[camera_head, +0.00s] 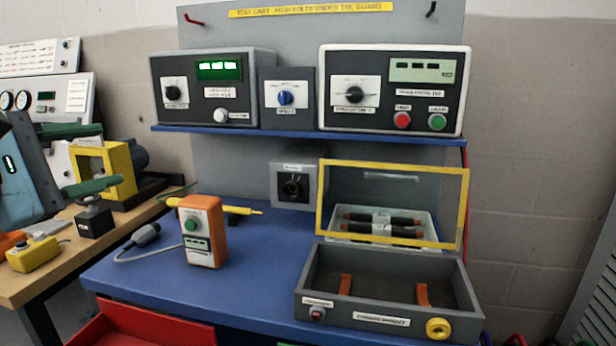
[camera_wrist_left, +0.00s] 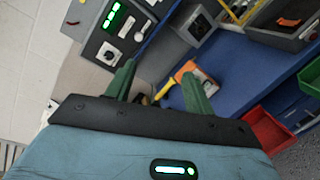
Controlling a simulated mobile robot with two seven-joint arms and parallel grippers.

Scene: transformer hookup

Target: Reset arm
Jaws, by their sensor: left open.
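My left gripper (camera_head: 110,157) is at the far left of the head view, its two green fingers spread and empty. It is in front of the wooden side bench and left of the blue cart top. In the left wrist view the open fingers (camera_wrist_left: 159,70) point toward the cart, with nothing held between them. My right gripper is in neither view. The orange handheld tester (camera_head: 203,232) stands upright on the cart, apart from my gripper; it also shows in the left wrist view (camera_wrist_left: 187,70).
The blue cart top (camera_head: 165,275) holds a grey plug (camera_head: 146,235) on a cable and a grey box (camera_head: 390,315) with a raised yellow-framed lid (camera_head: 393,166). A tray (camera_head: 340,238) with dark rods sits behind it. The shelf carries instruments (camera_head: 394,90). A red drawer (camera_head: 145,328) is below.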

